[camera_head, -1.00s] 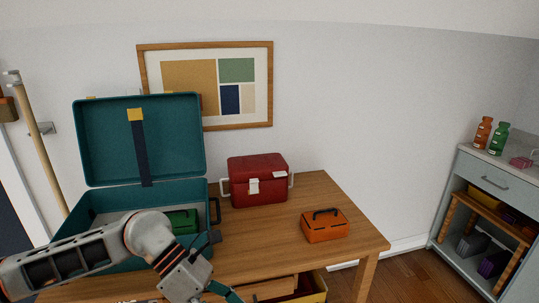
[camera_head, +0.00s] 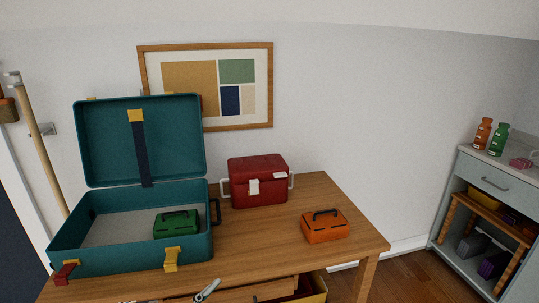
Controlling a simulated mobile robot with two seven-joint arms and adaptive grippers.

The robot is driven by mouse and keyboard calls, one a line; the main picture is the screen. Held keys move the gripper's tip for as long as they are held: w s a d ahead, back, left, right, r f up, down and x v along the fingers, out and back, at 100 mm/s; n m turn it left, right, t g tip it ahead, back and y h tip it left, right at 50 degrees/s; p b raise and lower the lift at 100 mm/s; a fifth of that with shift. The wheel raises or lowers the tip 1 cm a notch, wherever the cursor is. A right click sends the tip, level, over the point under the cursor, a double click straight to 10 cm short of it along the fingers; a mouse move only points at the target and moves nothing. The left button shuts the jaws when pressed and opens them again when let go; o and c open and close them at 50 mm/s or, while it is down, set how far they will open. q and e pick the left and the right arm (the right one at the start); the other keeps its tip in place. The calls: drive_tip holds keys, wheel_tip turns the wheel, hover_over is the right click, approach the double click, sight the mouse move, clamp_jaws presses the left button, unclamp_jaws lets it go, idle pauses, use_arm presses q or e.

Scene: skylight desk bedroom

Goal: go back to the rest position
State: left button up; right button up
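Neither of my grippers shows in the head view now, and no part of my arms is clearly visible. The open teal case (camera_head: 130,262) stands on the left of the wooden table, lid upright. A small green box (camera_head: 176,223) with a dark handle sits inside it, towards the right.
A red box (camera_head: 258,184) and an orange box (camera_head: 326,227) stand on the wooden table (camera_head: 255,245). A small grey metallic item (camera_head: 207,290) shows at the bottom edge, its nature unclear. A grey cabinet (camera_head: 483,178) with bottles stands at right. The table's front middle is clear.

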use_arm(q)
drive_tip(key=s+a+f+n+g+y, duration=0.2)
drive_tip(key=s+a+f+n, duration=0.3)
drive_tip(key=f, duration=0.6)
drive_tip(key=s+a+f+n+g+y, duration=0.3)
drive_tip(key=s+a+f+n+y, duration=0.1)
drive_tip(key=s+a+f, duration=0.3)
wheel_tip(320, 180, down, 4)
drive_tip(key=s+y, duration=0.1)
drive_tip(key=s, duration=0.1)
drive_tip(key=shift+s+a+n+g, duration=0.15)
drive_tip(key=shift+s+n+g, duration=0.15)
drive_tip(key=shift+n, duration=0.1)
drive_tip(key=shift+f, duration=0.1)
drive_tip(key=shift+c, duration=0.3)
